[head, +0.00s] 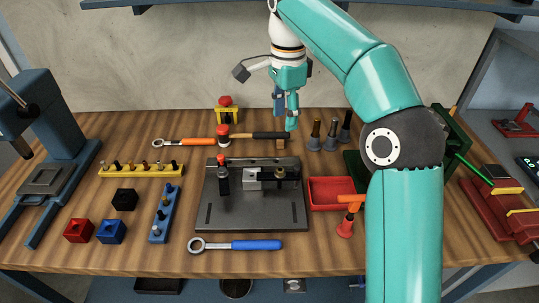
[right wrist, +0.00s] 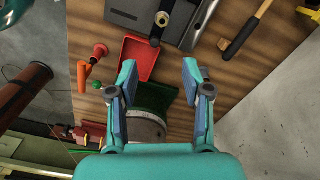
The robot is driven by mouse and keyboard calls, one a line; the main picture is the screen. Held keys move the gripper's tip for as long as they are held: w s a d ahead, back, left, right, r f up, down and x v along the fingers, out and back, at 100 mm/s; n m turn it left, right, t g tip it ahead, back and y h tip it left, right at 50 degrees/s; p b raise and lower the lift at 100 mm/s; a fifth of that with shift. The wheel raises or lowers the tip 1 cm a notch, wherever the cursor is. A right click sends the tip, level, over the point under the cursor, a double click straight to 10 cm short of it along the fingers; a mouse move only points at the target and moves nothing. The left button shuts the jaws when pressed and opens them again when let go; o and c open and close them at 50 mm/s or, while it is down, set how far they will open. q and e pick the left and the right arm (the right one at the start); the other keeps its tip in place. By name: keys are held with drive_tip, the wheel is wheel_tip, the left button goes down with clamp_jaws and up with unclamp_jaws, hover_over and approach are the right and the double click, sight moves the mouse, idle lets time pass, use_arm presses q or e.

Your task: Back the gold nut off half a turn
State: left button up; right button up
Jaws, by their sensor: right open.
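The gold nut (head: 281,173) shows as a small brass-coloured ring on the right part of the dark fixture plate (head: 250,217), beside a grey block. In the right wrist view a gold ring (right wrist: 162,19) sits at the end of a dark bar near the top edge. My right gripper (head: 286,113) hangs above the back of the bench, behind the fixture and apart from the nut. In the right wrist view its two fingers (right wrist: 160,68) are spread with nothing between them. My left gripper is in neither view.
A red tray (head: 331,193) stands right of the fixture, with a red-and-orange tool (head: 346,222) in front of it. A blue-handled wrench (head: 240,245) lies in front. A blue press (head: 55,140) stands left.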

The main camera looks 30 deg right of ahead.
drive_tip(key=b, duration=0.2)
approach(280, 169)
wheel_tip(280, 169, down, 8)
drive_tip(key=shift+r+b, duration=0.15)
drive_tip(key=shift+b, duration=0.4)
drive_tip(key=shift+f, duration=0.7)
drive_tip(key=shift+c, duration=0.2)
drive_tip(key=shift+a, duration=0.1)
clamp_jaws()
